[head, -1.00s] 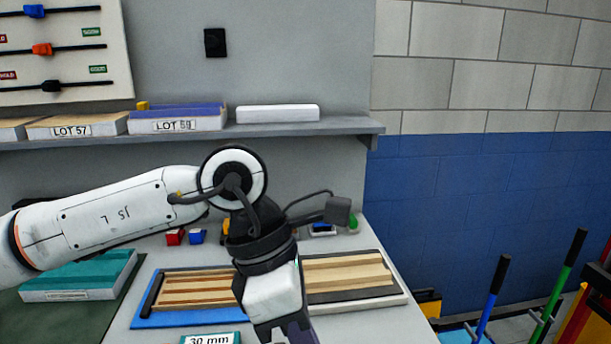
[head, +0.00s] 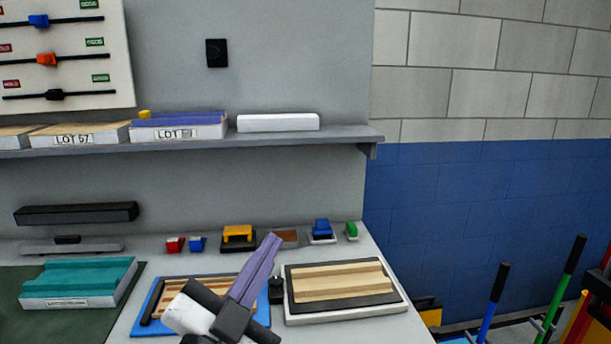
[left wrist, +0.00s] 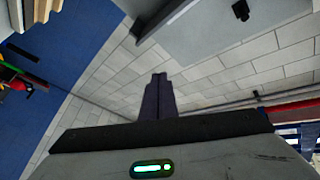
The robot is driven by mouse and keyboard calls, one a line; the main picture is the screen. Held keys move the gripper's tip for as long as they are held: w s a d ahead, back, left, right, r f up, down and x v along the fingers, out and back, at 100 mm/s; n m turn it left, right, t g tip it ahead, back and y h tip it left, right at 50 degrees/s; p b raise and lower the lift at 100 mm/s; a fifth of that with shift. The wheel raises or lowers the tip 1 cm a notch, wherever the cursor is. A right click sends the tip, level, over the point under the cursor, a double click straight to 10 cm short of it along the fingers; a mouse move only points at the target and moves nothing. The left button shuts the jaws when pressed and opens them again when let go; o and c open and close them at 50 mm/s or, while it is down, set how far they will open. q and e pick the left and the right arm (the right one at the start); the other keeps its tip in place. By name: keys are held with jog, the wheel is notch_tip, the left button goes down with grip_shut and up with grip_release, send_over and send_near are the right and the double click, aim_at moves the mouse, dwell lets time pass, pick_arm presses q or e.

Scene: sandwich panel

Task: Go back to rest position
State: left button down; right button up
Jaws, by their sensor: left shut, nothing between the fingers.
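My left gripper (head: 268,250) shows at the lower middle of the head view, its purple-grey fingers pointing up and closed together. It holds nothing. It is in front of the bench, overlapping the blue-edged tray in the picture. In the left wrist view its shut fingers (left wrist: 159,82) point toward the wall and shelf underside, with nothing between them. My right gripper is in neither view.
A blue tray (head: 137,331) with wood strips and a white tray (head: 345,314) with a wooden panel lie on the bench. A teal block (head: 78,278) lies left. Small coloured tools line the back. A shelf (head: 300,134) overhangs; coloured handles (head: 500,279) stand right.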

pick_arm(q)
jog(key=s+a+f+n+g+y, duration=0.35)
jog(key=a+f, duration=0.25)
jog(key=f, duration=0.5)
jog(key=s+a+f+n+g+y, duration=0.3)
jog(key=s+a+f+n+g, duration=0.15)
jog(key=f, duration=0.75)
jog(key=s+a+f+n+g, duration=0.1)
jog(key=s+a+f+g, duration=0.25)
jog(key=s+f, duration=0.4)
jog(key=s+a+f+n+g, duration=0.1)
jog(key=s+a+f+g, duration=0.3)
jog(key=s, duration=0.7)
jog(key=w+d+f+t+b, duration=0.1)
jog(key=d+f+b, duration=0.1)
jog(key=f, duration=0.5)
jog(key=w+d+f+t+h+b, duration=0.1)
jog(key=w+d+f+t+b, duration=0.1)
jog(key=f, duration=0.5)
jog(key=w+d+f+t+b, duration=0.1)
jog(key=d+f+b, duration=0.3)
jog(key=f+b, duration=0.2)
jog(key=shift+w+f, duration=0.35)
jog(key=shift+f, duration=0.05)
jog(key=shift+t+h, duration=0.25)
